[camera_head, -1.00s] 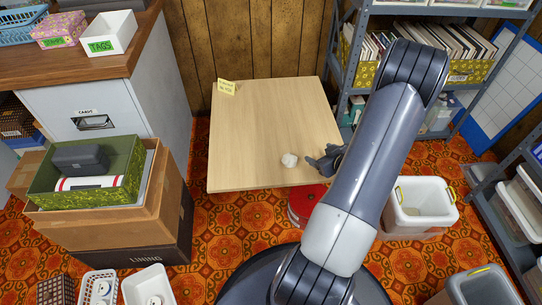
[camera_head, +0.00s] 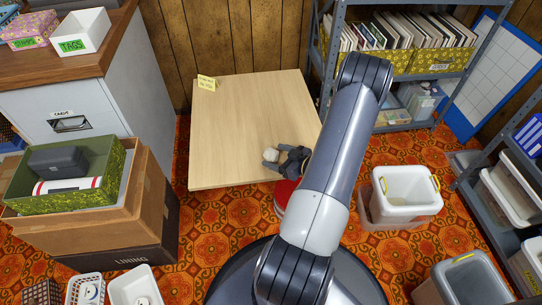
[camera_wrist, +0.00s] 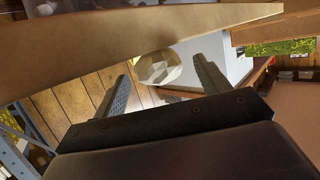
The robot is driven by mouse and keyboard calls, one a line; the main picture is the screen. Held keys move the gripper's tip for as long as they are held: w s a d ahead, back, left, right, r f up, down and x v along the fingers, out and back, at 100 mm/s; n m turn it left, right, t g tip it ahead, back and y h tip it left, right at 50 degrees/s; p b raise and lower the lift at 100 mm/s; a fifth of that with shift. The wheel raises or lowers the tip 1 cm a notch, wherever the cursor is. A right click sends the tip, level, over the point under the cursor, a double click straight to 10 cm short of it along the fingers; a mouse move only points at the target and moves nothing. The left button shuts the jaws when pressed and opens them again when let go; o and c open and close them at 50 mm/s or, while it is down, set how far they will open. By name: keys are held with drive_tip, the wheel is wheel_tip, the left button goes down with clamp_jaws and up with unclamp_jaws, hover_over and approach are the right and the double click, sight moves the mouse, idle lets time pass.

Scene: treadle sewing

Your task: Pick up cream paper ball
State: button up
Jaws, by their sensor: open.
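The cream paper ball (camera_head: 270,155) sits near the front edge of the light wooden table (camera_head: 240,110). My gripper (camera_head: 270,160) reaches in from the right, low over the tabletop, with its open fingers at the ball. In the wrist view the crumpled ball (camera_wrist: 160,68) shows between the two open fingertips (camera_wrist: 163,63), with a gap on each side. The head view partly hides the ball behind the fingers. I cannot tell whether a finger touches it.
A yellow folded card (camera_head: 206,82) stands at the table's back left corner. A red round object (camera_head: 285,194) is below the table's front edge. A white bin (camera_head: 408,198) stands on the floor at right, a metal shelf (camera_head: 330,60) behind. Most of the tabletop is clear.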

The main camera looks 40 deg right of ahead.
sight(267, 153)
drive_tip(key=b+x, duration=0.1)
drive_tip(key=x, duration=0.3)
drive_tip(key=shift+w+a+f+b, duration=0.1)
drive_tip(key=shift+w+f+b, duration=0.05)
drive_tip(key=shift+w+b, duration=0.15)
drive_tip(key=shift+c, duration=0.5)
drive_tip(key=c, duration=0.9)
drive_tip(key=shift+c, duration=0.2)
